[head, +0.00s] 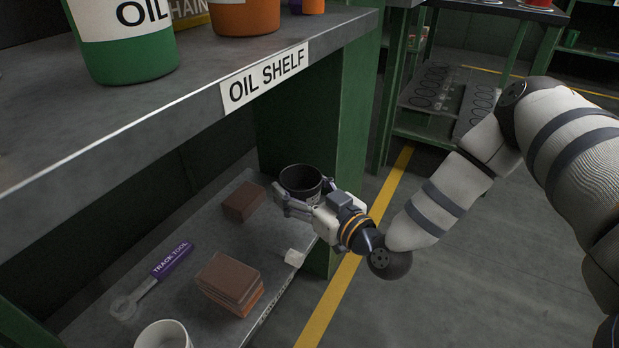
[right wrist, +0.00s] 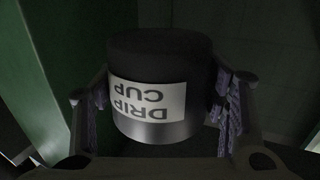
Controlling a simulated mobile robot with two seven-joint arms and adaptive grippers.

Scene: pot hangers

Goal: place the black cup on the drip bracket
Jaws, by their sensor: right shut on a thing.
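The black cup (head: 300,179) is upright, open end up, above the right end of the lower shelf. In the right wrist view the cup (right wrist: 160,65) carries a white "DRIP CUP" label, upside down in that picture. My right gripper (head: 300,202) is shut on the cup, with one finger on each side of it. In the right wrist view the gripper fingers (right wrist: 160,110) flank the cup's wall. I cannot make out the drip bracket in either view. My left gripper is not in view.
The upper shelf (head: 170,120), labelled "OIL SHELF", overhangs the lower one. A green upright (head: 335,120) stands close behind the cup. The lower shelf holds brown blocks (head: 232,277), a purple-handled track tool (head: 171,260) and a white cup (head: 163,336). Floor is open at right.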

